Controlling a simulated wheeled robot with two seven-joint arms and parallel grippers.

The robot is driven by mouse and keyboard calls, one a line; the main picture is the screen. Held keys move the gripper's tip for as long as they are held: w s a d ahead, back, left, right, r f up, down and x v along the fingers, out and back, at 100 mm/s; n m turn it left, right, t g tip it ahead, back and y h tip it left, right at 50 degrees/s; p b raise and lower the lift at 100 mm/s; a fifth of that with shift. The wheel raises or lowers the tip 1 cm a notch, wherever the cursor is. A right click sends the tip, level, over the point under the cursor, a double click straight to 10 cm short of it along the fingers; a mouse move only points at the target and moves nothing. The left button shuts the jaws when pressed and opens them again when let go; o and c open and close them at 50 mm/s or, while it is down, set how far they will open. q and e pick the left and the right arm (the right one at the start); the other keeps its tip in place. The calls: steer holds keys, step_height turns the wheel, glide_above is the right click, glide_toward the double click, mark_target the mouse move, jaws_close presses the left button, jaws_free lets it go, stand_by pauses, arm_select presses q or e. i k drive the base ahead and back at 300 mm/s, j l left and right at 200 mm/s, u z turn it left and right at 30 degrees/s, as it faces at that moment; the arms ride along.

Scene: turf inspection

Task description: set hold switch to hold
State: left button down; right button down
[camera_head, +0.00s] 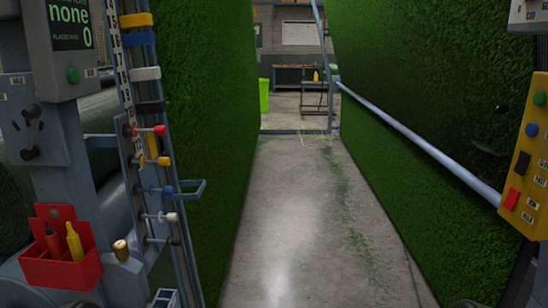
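A yellow control box (525,172) is at the right edge of the head view. Low on it is a red rocker switch (513,198), beside small labels that seem to read RUN and HOLD. I cannot tell which way this rocker is tipped. Above it are a black rocker (522,160), a blue button (532,129) and a green button (540,99). Neither of my grippers can be made out; only dark shapes show at the bottom edge.
Tall green turf walls flank a clear concrete aisle (290,220). A grey rail (420,142) slants along the right wall. On the left are a display post (72,38), a lever (30,130), a rack with coloured pegs (155,161) and a red bin (62,268).

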mark_target(509, 203)
steer(key=z, duration=1.5)
